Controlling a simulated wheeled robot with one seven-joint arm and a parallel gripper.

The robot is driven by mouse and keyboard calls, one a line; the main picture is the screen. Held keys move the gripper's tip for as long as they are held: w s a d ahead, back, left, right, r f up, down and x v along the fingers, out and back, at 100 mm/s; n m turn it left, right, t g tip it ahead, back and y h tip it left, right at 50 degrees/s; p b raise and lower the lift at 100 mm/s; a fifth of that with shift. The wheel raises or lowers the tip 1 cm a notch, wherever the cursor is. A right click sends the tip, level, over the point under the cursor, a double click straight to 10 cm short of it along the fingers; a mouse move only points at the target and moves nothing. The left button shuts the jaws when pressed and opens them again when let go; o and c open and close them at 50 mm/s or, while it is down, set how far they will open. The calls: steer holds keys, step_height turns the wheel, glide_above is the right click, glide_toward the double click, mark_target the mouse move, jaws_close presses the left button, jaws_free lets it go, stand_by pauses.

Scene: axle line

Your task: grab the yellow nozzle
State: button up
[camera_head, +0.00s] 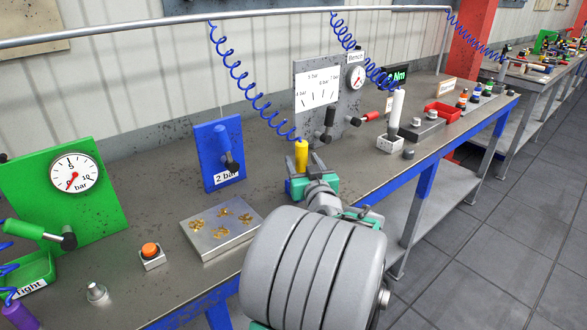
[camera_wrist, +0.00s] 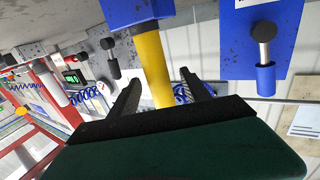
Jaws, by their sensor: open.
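The yellow nozzle (camera_head: 301,154) is upright at the lower end of a blue coiled hose (camera_head: 250,88) above the bench. In the wrist view the yellow nozzle (camera_wrist: 153,62) runs between the two dark fingers, and one end meets a blue block (camera_wrist: 138,10). My gripper (camera_head: 305,160) is at the nozzle, with a finger on either side. In the wrist view my gripper (camera_wrist: 160,82) is open, with gaps beside the nozzle. The nozzle's lower part is hidden behind my gripper in the head view.
A blue 2 bar panel (camera_head: 212,136) and a metal tray (camera_head: 198,245) with brass bits stand left of my gripper. A grey gauge panel (camera_head: 305,72) and a white cylinder (camera_head: 396,110) stand behind and right. Other blue hoses hang from the overhead rail (camera_head: 150,24).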

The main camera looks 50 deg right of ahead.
steer(key=p+x, duration=0.1)
steer(key=x, duration=0.5)
steer(key=shift+s+r+p, duration=0.1)
steer(key=shift+p, duration=0.2)
steer(key=shift+c, duration=0.6)
jaws_close()
